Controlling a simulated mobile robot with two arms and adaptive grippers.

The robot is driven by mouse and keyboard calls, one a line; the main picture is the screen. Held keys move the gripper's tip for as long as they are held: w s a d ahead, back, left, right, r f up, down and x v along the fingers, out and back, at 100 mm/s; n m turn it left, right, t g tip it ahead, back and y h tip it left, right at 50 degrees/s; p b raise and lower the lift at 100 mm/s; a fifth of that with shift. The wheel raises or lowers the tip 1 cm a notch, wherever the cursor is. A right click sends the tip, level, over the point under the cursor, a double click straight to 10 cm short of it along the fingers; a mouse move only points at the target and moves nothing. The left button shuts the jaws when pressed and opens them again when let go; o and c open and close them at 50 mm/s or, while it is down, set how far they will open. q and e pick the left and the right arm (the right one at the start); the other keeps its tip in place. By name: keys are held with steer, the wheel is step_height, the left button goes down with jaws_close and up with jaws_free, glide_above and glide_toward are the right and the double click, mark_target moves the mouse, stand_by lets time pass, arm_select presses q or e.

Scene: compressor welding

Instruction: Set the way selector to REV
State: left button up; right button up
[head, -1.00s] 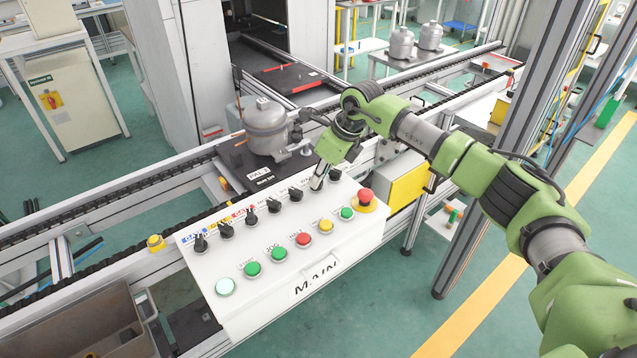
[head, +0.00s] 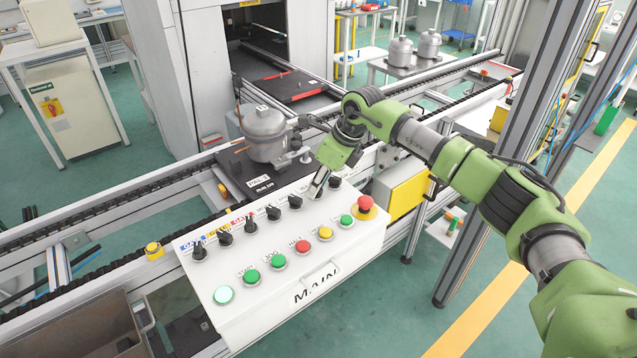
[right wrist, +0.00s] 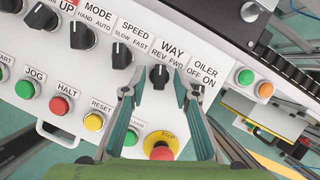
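The way selector (right wrist: 159,77) is a black knob under the label WAY, REV on the left and FWD on the right. Its light mark appears near the top; I cannot tell exactly which setting it points to. My right gripper (right wrist: 156,90) is open, one finger on each side of the knob, with gaps visible. In the head view my right gripper (head: 317,189) reaches down to the upper right of the white control panel (head: 350,258) and hides the way selector. My left gripper is not in view.
The oiler knob (right wrist: 197,94) sits close beside my right finger, and the speed knob (right wrist: 122,55) is to the left. A red stop button (right wrist: 160,152) and a yellow reset button (right wrist: 93,122) lie below. A grey compressor (head: 264,133) stands behind the panel.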

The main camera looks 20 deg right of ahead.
steer(key=v, duration=1.2)
